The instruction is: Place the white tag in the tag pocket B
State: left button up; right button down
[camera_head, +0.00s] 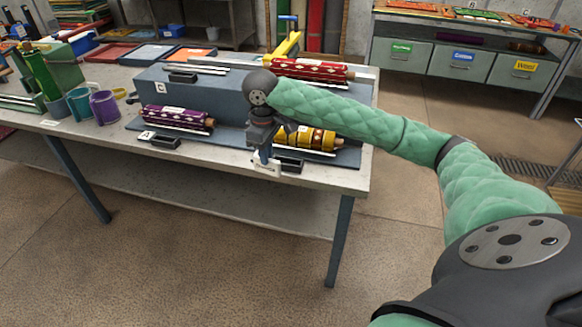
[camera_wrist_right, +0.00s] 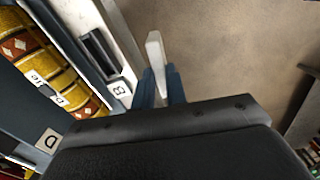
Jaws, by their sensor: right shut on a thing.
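The white tag (camera_wrist_right: 154,48) is a narrow white piece that sticks out between the blue fingers of my right gripper (camera_wrist_right: 161,80), which is shut on it. In the head view my right gripper (camera_head: 264,154) hangs down at the table's front edge, in front of the yellow roll. Tag pocket B (camera_wrist_right: 100,53) is a dark slotted block beside the label B (camera_wrist_right: 119,88). It also shows in the head view (camera_head: 289,163), just right of the gripper. The tag is apart from the pocket, off to its right in the wrist view. My left gripper is not in view.
The yellow patterned roll (camera_head: 305,137) lies behind pocket B. The purple roll (camera_head: 177,119) and pocket A (camera_head: 164,142) are to the left. A raised blue-grey step (camera_head: 205,92) carries a red roll (camera_head: 308,69). Open floor (camera_head: 260,260) lies before the table.

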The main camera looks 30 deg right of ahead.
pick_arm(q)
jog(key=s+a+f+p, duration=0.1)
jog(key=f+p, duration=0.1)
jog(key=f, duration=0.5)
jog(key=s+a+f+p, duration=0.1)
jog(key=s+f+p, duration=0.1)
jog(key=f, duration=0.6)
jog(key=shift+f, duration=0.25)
pick_arm(e)
jog(key=shift+n, duration=0.8)
jog(key=shift+w+d+f, duration=1.2)
jog(key=shift+d+f, duration=0.2)
jog(key=shift+d, duration=0.5)
jog(key=shift+w+d+f, duration=1.25)
jog(key=shift+d+f, duration=0.2)
jog(key=shift+d, duration=0.5)
jog(key=shift+w+d+f, duration=1.2)
jog(key=shift+d+f, duration=0.2)
jog(key=shift+d, duration=0.5)
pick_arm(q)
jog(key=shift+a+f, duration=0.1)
pick_arm(e)
jog(key=c, duration=1.6)
grip_release()
jog(key=shift+f, duration=0.1)
jog(key=shift+c, duration=0.2)
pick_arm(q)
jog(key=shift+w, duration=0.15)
pick_arm(e)
jog(key=shift+o, duration=1)
